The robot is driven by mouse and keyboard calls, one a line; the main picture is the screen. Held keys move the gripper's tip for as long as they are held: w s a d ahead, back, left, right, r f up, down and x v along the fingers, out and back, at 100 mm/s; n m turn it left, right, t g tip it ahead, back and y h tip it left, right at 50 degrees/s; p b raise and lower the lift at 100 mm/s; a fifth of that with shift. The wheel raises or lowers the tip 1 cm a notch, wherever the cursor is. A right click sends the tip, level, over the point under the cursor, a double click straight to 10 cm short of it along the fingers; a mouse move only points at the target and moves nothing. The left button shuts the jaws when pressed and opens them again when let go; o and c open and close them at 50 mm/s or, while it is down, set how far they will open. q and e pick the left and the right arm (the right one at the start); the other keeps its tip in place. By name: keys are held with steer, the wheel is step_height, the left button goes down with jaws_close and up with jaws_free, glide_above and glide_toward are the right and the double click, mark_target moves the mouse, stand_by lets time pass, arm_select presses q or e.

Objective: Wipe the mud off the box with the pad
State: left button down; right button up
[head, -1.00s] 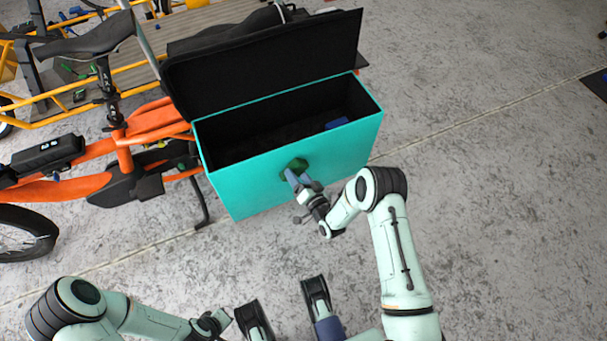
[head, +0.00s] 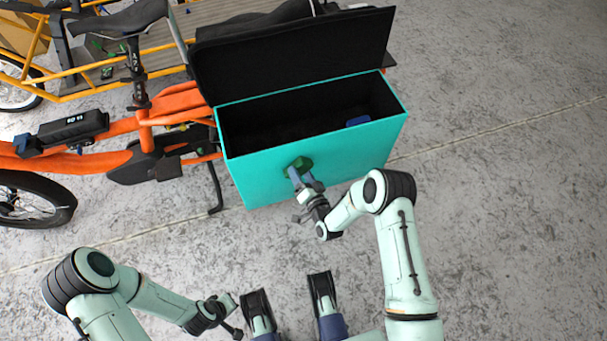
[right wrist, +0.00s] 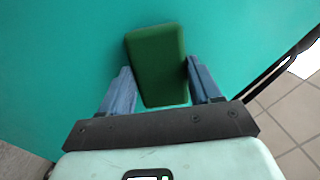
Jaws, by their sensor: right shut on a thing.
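The turquoise box (head: 345,155) stands with its black lid open at the back of the cargo bike. My right gripper (head: 299,176) is shut on the green pad (head: 302,163) at the box's front face, near the upper edge. In the right wrist view the pad (right wrist: 157,62) sits between the two blue-grey fingers, over the turquoise face (right wrist: 75,60). I cannot tell whether it touches the face. No mud patch stands out clearly. My left gripper (head: 236,328) is low in the head view, away from the box; its finger opening is unclear.
An orange bike frame (head: 180,103) with a kickstand (head: 215,188) is left of the box. A yellow-framed cargo bike (head: 70,92) stands behind. A small blue item (head: 358,121) lies inside the box. The grey floor at right is clear.

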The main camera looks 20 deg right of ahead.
steer(key=shift+s+d+p, duration=0.1)
steer(key=shift+s+p, duration=1.2)
steer(key=shift+s, duration=1.65)
steer(key=s+p, duration=0.1)
steer(key=s, duration=0.2)
